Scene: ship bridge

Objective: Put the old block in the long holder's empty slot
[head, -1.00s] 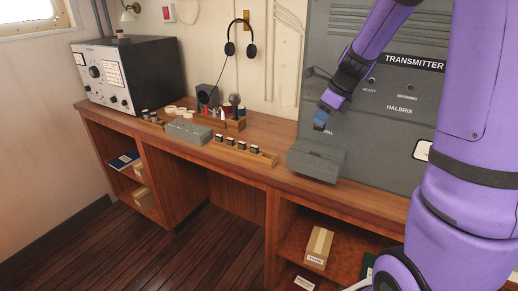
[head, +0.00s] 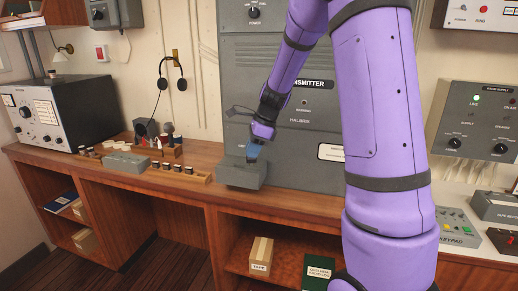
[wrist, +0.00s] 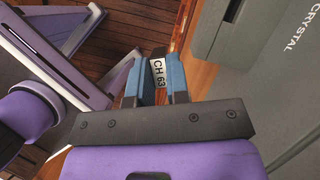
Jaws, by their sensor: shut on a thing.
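My gripper (wrist: 159,82) is shut on a dark block (wrist: 160,73) whose white label reads CH 63. Blue pads press it from both sides. In the head view my gripper (head: 253,155) hangs just above the grey box at the transmitter's foot; the block is too small to make out there. The long wooden holder (head: 190,181) lies on the bench to the left of that box, with several dark blocks standing in it. Its empty slot is too small to place surely. My gripper is well to the right of the holder.
The grey box (head: 240,174), marked CRYSTAL in the wrist view, is close to my gripper. A smaller grey box (head: 126,163) and a short holder with blocks (head: 90,153) stand farther left. The transmitter (head: 240,90) rises behind. Bare bench lies in front of the long holder.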

